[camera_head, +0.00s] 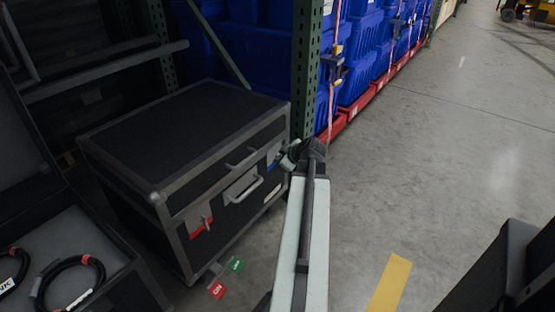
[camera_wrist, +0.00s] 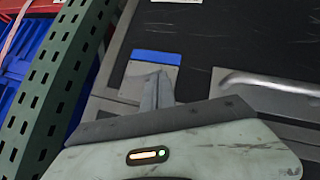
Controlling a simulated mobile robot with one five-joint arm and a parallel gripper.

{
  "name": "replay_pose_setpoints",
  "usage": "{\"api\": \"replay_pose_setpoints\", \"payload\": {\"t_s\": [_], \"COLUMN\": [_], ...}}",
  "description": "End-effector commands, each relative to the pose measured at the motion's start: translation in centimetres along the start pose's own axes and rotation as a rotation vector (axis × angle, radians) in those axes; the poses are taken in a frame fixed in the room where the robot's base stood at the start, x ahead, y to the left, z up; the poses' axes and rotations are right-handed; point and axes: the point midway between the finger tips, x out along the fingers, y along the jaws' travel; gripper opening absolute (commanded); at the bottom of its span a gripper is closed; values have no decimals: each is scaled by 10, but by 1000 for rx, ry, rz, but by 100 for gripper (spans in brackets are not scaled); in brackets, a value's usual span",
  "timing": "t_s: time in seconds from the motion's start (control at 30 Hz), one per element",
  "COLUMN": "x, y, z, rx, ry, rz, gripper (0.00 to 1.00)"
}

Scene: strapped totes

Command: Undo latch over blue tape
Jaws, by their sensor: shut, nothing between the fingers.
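A black case (camera_head: 190,130) with grey metal edges stands on the floor in the head view. Blue tape (camera_head: 273,164) marks its right front latch (camera_head: 275,150); the gripper partly covers this corner. The wrist view shows the blue tape (camera_wrist: 157,57) beside the grey latch plate (camera_wrist: 135,80). My gripper (camera_head: 286,161) is at the case's right front, close to that latch. In the wrist view its narrow grey fingers (camera_wrist: 157,90) are together over the plate, tips just short of the tape. I cannot tell whether they touch the latch or how its lever stands.
A second latch with red tape (camera_head: 201,228) is on the case's left front, with a handle (camera_head: 242,187) between. A green rack post (camera_head: 305,70) stands right behind the case. An open case with cables (camera_head: 70,275) is at left. The floor (camera_head: 440,150) at right is clear.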

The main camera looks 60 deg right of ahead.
Motion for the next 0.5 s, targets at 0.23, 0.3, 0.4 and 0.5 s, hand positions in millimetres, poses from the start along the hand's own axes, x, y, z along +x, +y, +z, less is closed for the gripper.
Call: {"api": "replay_pose_setpoints", "payload": {"t_s": [0.23,0.3,0.4,0.5], "x": [1,2,3,5], "y": [-1,-2,-3,-4], "z": [12,15,18,21], "rx": [9,11,13,14], "ry": [-6,-7,-8,-8], "rz": [8,9,11,12], "gripper": [0,0,0,0]}}
